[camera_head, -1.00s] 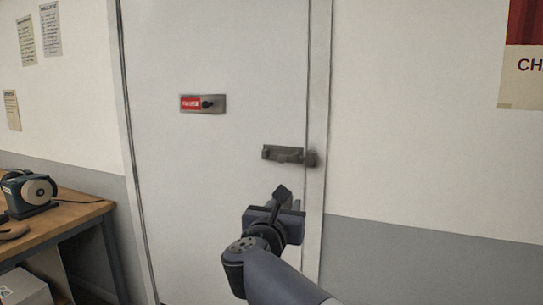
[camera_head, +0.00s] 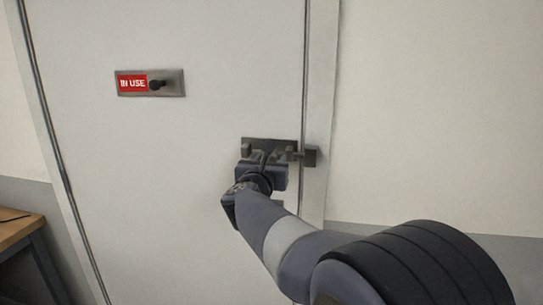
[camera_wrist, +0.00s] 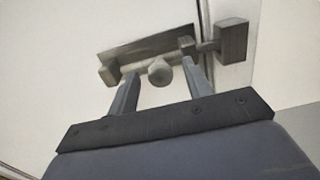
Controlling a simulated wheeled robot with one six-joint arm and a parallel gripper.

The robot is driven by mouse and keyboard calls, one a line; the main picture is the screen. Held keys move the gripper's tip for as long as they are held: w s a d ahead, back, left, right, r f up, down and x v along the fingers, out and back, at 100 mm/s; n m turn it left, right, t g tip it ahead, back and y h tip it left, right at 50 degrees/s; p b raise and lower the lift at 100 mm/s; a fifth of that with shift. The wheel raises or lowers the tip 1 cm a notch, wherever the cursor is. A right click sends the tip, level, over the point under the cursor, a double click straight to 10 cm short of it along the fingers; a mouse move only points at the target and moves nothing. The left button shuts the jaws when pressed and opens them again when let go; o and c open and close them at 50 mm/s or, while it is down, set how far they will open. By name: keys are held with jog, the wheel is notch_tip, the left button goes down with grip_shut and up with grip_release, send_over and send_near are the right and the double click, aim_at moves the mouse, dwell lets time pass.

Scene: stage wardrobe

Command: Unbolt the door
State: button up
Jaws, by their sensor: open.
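The door (camera_head: 200,125) is white and closed in its frame. A dark metal slide bolt (camera_head: 270,142) is mounted near its right edge; it also fills the top of the wrist view (camera_wrist: 150,46). Its rod reaches across to the keeper (camera_wrist: 232,40) on the frame, also seen in the head view (camera_head: 311,157). The bolt's round knob (camera_wrist: 159,71) sticks out toward me. My gripper (camera_head: 268,162) is open at the bolt. In the wrist view its fingers stand on either side of the knob, with visible gaps; contact cannot be told.
A red "IN USE" indicator (camera_head: 132,83) with a small black knob sits on the door, up and left of the bolt. A wooden table (camera_head: 17,231) stands at the lower left. The wall right of the frame is bare in view.

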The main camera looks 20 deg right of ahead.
jog(key=shift+x, duration=1.1)
jog(key=shift+c, duration=0.5)
grip_shut()
